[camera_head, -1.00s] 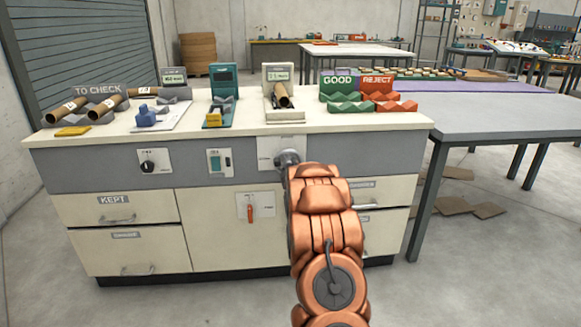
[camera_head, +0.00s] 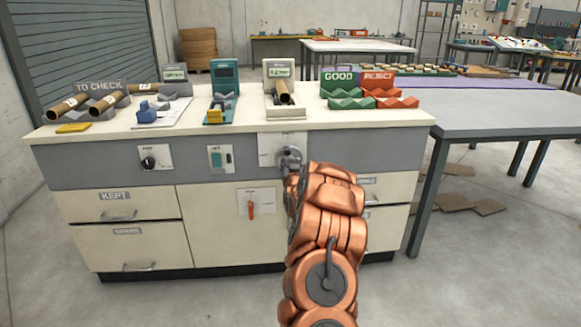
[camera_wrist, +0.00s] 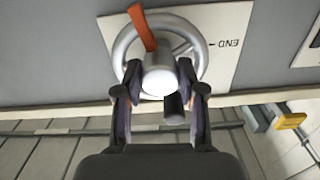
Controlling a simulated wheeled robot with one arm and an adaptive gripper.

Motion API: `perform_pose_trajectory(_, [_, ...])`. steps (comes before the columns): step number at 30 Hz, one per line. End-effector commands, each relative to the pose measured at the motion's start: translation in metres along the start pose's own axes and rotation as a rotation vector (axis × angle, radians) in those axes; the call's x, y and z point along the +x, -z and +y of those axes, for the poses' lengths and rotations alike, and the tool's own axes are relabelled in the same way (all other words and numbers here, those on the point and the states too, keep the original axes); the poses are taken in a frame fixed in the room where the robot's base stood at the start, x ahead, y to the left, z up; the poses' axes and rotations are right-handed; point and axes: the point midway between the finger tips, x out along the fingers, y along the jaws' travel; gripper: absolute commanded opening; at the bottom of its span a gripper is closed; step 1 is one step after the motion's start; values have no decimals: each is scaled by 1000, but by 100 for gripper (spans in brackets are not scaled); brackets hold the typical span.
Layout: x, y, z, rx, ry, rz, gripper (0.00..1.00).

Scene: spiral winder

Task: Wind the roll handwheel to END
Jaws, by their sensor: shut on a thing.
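The roll handwheel (camera_wrist: 194,41) is a grey spoked ring on a white plate, with a pale round hub (camera_wrist: 159,82) at its centre. An orange pointer (camera_wrist: 142,27) extends from the hub toward the top left of the wrist view. The END mark (camera_wrist: 222,43) appears upside down at the right of the wheel, away from the pointer. A dark grip (camera_wrist: 174,108) shows beside the hub. My gripper (camera_wrist: 159,72) is shut on the hub, one finger on each side. In the head view, my gripper (camera_head: 290,163) partly hides the handwheel (camera_head: 287,155).
The handwheel is on the front of a cabinet (camera_head: 110,172). An orange lever (camera_head: 251,207) is below it, with a dial (camera_head: 149,162) and switch panel (camera_head: 221,159) at left. Display stands and GOOD and REJECT trays (camera_head: 375,102) stand on top. A grey table (camera_head: 500,115) is at right.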

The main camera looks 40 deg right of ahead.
Motion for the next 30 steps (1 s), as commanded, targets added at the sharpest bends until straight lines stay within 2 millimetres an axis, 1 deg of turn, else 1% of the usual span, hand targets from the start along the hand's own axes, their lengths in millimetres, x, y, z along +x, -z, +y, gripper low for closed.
perform_pose_trajectory(9, [0, -3, -2, 300, 1, -1, 5])
perform_pose_trajectory(30, [0, -3, -5, 965, 4, 2, 5])
